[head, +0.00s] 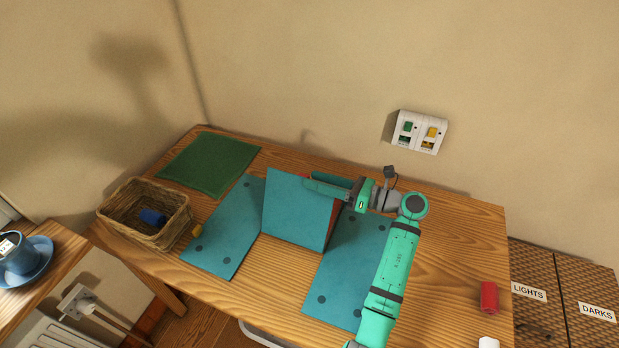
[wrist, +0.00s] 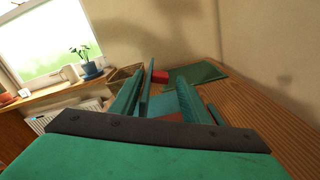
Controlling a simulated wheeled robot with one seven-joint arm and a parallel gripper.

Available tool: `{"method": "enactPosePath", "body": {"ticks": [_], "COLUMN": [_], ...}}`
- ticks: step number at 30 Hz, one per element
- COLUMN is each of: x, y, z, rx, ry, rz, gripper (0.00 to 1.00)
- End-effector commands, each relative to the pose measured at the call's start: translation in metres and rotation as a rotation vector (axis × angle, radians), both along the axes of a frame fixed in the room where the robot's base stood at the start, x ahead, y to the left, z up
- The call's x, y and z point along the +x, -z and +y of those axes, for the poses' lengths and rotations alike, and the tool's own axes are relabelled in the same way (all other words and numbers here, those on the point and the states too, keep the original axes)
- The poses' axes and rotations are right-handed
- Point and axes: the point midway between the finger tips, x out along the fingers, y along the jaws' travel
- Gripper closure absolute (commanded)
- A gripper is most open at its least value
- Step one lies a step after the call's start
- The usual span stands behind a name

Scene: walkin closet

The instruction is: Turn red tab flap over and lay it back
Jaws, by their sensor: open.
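A teal folding board lies on the wooden table, with a flat left panel (head: 222,232) and a flat right panel (head: 345,275). Its middle flap (head: 293,212) stands raised, nearly upright, with a reddish strip along its right side. The red tab (wrist: 160,76) shows beyond the fingers in the wrist view; in the head view it is almost hidden behind the flap's top edge. My gripper (head: 312,182) is open at the flap's upper right edge. In the wrist view my gripper (wrist: 162,92) has a thin upright teal edge between its fingers; I cannot tell whether they touch it.
A green cloth (head: 210,163) lies at the back left. A red cylinder (head: 488,297) stands at the right. A switch plate (head: 419,131) is on the wall behind.

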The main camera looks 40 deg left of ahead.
Motion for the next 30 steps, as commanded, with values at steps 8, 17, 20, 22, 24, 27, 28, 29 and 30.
{"method": "enactPosePath", "body": {"ticks": [8,17,20,22,24,27,28,29,30], "x": [-0.005,-0.006,-0.006,-0.006,-0.006,-0.006,-0.006,-0.006,-0.006], "y": [0.000,0.000,0.000,0.000,0.000,0.000,0.000,0.000,0.000], "z": [0.025,0.027,0.027,0.027,0.027,0.027,0.027,0.027,0.027], "rx": [0.001,0.000,0.001,0.001,0.001,0.001,0.001,0.001,0.001], "ry": [0.000,0.001,0.000,0.000,0.000,0.000,0.000,0.000,0.000], "rz": [0.000,0.000,0.000,0.000,0.000,-0.001,-0.001,-0.001,-0.002], "gripper": [0.58,0.58,0.77,0.94,1.00,1.00,1.00,1.00,1.00]}}
